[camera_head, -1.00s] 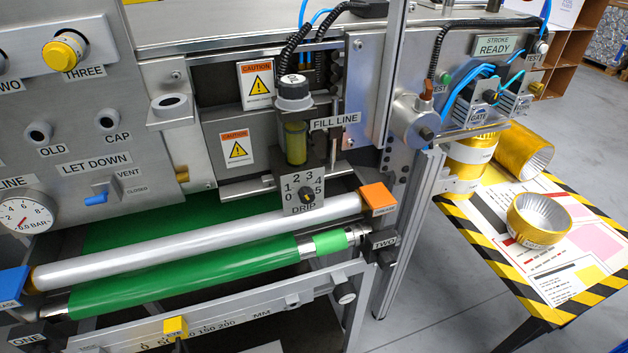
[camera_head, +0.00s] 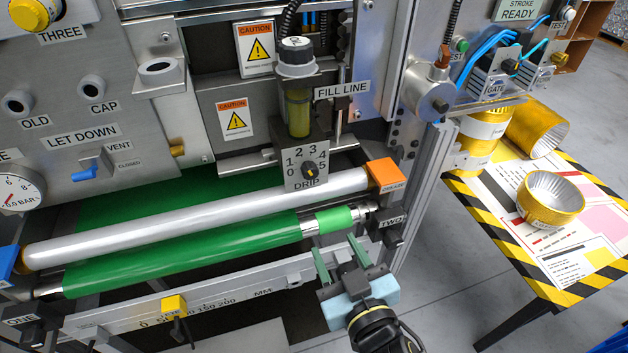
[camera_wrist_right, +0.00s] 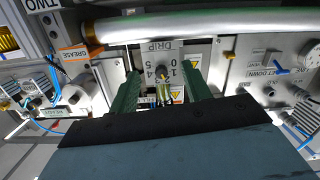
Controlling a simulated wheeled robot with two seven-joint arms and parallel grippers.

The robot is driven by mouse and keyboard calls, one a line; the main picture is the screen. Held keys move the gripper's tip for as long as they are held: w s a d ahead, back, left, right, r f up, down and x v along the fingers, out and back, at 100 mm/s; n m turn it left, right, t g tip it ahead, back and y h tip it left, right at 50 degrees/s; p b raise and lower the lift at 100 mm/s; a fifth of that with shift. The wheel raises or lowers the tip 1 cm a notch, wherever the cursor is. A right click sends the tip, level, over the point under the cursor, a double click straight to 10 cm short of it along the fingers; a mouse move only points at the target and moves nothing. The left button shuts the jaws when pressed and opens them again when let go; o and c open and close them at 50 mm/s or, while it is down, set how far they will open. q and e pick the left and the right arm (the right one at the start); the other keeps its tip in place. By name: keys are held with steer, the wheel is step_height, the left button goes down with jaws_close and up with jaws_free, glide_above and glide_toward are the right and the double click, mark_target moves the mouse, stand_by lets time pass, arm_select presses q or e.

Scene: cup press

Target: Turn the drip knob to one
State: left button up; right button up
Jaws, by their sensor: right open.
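The drip knob (camera_head: 310,170) is a small dark knob on a grey dial plate marked 0 to 5 and DRIP (camera_head: 306,184), under the yellow sight cup (camera_head: 298,112). I cannot tell for sure which number its pointer faces. My right gripper (camera_head: 338,258) is open and empty, below and in front of the plate, apart from the knob. In the right wrist view, which is upside down, the knob (camera_wrist_right: 157,73) shows between the two green fingers (camera_wrist_right: 160,88). My left gripper is out of view.
A silver roller (camera_head: 200,220) and a green roller (camera_head: 180,256) cross below the dial. An orange GREASE block (camera_head: 384,173) sits at the silver roller's right end. A striped table (camera_head: 470,215) with gold cups stands at right.

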mark_target(312, 176)
step_height(312, 176, up, 5)
steer(key=t, duration=0.1)
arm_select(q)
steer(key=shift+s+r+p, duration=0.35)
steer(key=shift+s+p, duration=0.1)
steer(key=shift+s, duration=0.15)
arm_select(e)
steer(key=x, duration=1.2)
steer(key=shift+w+a+r, duration=0.1)
steer(key=shift+w+r, duration=0.2)
steer(key=shift+w, duration=0.1)
steer(key=c, duration=1)
